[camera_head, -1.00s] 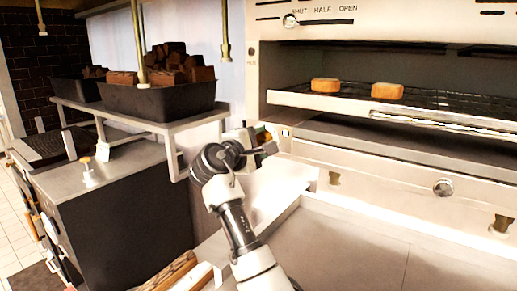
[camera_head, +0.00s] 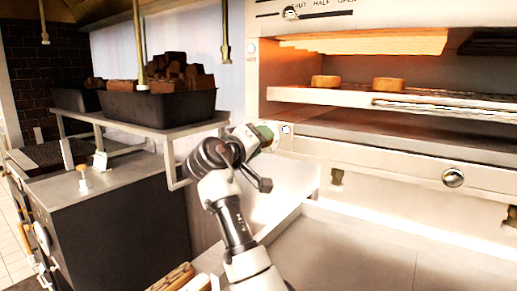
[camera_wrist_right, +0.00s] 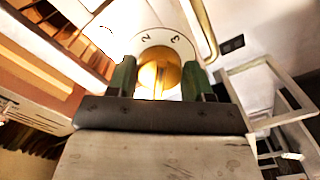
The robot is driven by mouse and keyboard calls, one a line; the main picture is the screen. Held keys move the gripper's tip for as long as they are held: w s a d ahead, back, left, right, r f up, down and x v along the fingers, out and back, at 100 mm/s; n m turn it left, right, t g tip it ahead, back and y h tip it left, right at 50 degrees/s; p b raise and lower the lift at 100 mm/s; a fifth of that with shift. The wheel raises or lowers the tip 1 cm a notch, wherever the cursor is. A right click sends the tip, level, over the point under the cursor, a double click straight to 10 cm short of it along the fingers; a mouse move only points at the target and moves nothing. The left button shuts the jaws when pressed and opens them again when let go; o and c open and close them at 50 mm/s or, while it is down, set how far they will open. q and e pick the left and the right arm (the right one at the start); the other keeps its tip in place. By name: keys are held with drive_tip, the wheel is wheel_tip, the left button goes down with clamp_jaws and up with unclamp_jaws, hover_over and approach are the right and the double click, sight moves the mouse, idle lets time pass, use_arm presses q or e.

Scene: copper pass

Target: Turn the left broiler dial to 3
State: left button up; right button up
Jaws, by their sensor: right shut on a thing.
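The left broiler dial (camera_wrist_right: 158,77) is a brass knob on a round white plate (camera_wrist_right: 160,42), where the numerals 2 and 3 show above the knob. My right gripper (camera_wrist_right: 160,84) is shut on the knob, one green-padded finger on each side. In the head view my right gripper (camera_head: 264,134) is against the left end of the broiler front and hides the dial. I cannot tell which numeral the knob points to. My left gripper is not in view.
The broiler rack (camera_head: 350,97) holds two pale round pieces (camera_head: 325,82) of food. A silver knob (camera_head: 453,177) sits further right. A black bin (camera_head: 160,104) of brown chunks stands on a shelf at left. The counter (camera_head: 350,255) below the broiler is clear.

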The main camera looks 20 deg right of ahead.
drive_tip(key=shift+r+m+b, duration=0.1)
drive_tip(key=shift+m+b, duration=0.7)
drive_tip(key=shift+m, duration=1.3)
drive_tip(key=o, duration=0.9)
drive_tip(key=shift+w, duration=0.1)
